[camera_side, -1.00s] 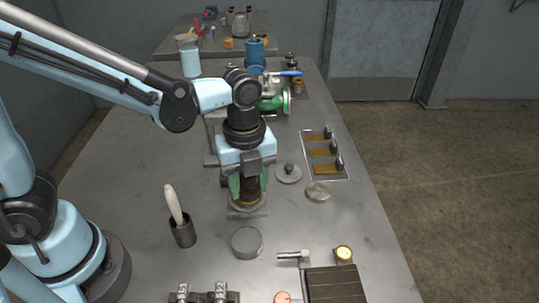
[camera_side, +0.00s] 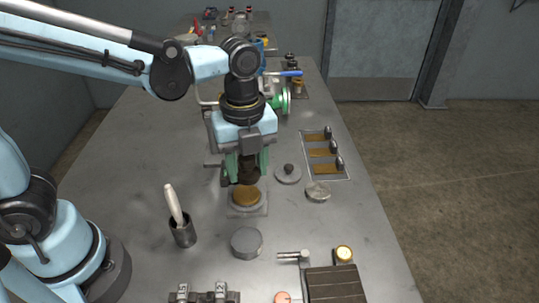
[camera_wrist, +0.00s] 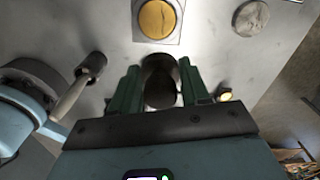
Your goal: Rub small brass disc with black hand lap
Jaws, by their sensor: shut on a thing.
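The small brass disc (camera_side: 246,195) sits on a pale square plate (camera_side: 238,213) near the middle of the table. It shows uncovered at the top of the wrist view (camera_wrist: 157,18). My gripper (camera_side: 247,168) is shut on the black hand lap (camera_side: 249,177). In the wrist view the dark lap (camera_wrist: 160,85) stands between the two green fingers, apart from the disc. The lap's lower face is not clearly visible.
A grey pot (camera_side: 183,233) with a pale-handled tool stands left, a round grey tin (camera_side: 246,242) in front. Right are a knobbed grey disc (camera_side: 288,174), a pale round piece (camera_side: 318,192) and a tray (camera_side: 343,177) of brass strips.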

